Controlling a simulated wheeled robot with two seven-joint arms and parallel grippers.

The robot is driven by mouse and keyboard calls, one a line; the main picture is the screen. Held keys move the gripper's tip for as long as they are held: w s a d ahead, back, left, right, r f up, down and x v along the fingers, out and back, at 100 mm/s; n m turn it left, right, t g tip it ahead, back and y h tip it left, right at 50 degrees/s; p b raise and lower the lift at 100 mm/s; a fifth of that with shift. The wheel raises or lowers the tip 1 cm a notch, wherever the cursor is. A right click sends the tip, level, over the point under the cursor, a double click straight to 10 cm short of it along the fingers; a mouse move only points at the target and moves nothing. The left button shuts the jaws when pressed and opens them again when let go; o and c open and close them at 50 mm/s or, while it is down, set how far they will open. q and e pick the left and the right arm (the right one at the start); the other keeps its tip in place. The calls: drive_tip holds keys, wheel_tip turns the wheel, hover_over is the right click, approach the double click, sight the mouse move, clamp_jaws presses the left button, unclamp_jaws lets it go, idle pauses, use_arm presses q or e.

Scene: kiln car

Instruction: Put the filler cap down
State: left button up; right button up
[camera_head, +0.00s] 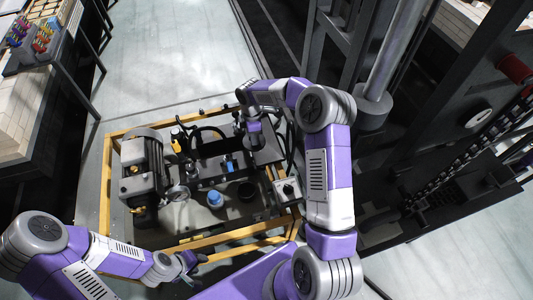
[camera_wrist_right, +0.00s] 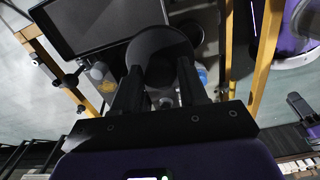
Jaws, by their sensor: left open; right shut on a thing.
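The filler cap (camera_wrist_right: 160,45) is a dark round piece held between the fingers of my right gripper (camera_wrist_right: 158,88) in the right wrist view. In the head view my right gripper (camera_head: 248,130) is above the far right part of the hydraulic unit, and I cannot make out the cap there. A dark flat tray or plate (camera_wrist_right: 98,22) lies beyond the cap in the wrist view. Whether the cap touches anything is unclear. My left gripper (camera_head: 190,262) is open and empty by the near edge of the unit's yellow frame (camera_head: 104,180).
On the unit stand a dark motor (camera_head: 142,170), a round gauge (camera_head: 178,193), a blue-topped part (camera_head: 214,198), a black cup-like part (camera_head: 247,191) and a grey switch box (camera_head: 287,190). A dark machine with a chain (camera_head: 450,165) stands to the right. Pale floor (camera_head: 180,50) lies clear beyond.

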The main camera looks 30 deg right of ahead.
sight(266, 150)
drive_tip(key=w+d+f+n+b, duration=0.2)
drive_tip(key=w+d+f+n, duration=0.1)
drive_tip(key=d+f+n, duration=0.2)
drive_tip(key=d+n, duration=0.2)
drive_tip(key=shift+w+d+f+n+b, duration=0.15)
drive_tip(key=shift+w+d+n+b, duration=0.05)
drive_tip(key=shift+w+n+b, duration=0.2)
wheel_tip(266, 150, down, 10)
drive_tip(key=b, duration=0.3)
drive_tip(key=o, duration=1)
